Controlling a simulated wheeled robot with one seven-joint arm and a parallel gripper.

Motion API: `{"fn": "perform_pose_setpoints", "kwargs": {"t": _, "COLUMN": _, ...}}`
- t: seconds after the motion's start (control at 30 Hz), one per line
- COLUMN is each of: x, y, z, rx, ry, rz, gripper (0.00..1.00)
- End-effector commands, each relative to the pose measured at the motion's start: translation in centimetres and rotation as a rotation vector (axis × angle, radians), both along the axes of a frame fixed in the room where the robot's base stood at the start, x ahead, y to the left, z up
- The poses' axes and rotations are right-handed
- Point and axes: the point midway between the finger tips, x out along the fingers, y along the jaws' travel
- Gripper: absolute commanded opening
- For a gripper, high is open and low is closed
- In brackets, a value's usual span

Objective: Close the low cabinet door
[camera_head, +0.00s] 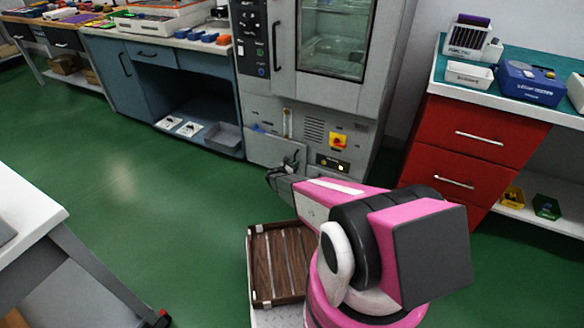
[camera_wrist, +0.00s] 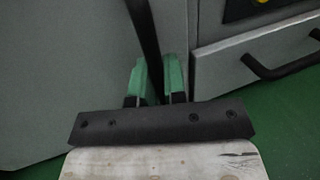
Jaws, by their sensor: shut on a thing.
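The low cabinet door (camera_head: 264,149) is a plain grey panel at the lower left of the tall grey chamber. In the wrist view its grey face (camera_wrist: 70,70) fills the left side, with a dark upright bar handle (camera_wrist: 146,35) near its right edge. My gripper (camera_head: 279,173) reaches the door's front, low above the floor. In the wrist view its green fingers (camera_wrist: 158,80) stand on both sides of the handle and are shut on it. The lower end of the handle is hidden by the fingers and mount. How far the door stands open is unclear.
A grey drawer (camera_wrist: 250,60) with a black handle is just right of the door. The chamber (camera_head: 310,85) has a glazed upper door. A blue bench (camera_head: 160,90) stands left, a red drawer unit (camera_head: 465,150) right.

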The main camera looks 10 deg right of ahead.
Motion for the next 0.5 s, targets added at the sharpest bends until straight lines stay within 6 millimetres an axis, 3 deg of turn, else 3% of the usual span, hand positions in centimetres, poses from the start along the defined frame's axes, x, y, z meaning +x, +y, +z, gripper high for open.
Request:
{"fn": "perform_pose_setpoints", "kwargs": {"t": 0.17, "x": 0.52, "y": -0.24, "z": 0.04, "rx": 0.000, "ry": -0.001, "rz": 0.002, "gripper": 0.00}}
{"fn": "perform_pose_setpoints", "kwargs": {"t": 0.2, "x": 0.56, "y": -0.25, "z": 0.04, "rx": 0.000, "ry": -0.001, "rz": 0.002, "gripper": 0.19}}
{"fn": "perform_pose_setpoints", "kwargs": {"t": 0.27, "x": 0.56, "y": -0.25, "z": 0.05, "rx": 0.000, "ry": -0.001, "rz": 0.002, "gripper": 0.37}}
{"fn": "perform_pose_setpoints", "kwargs": {"t": 0.5, "x": 0.37, "y": -0.16, "z": 0.02, "rx": 0.000, "ry": -0.001, "rz": 0.001, "gripper": 0.37}}
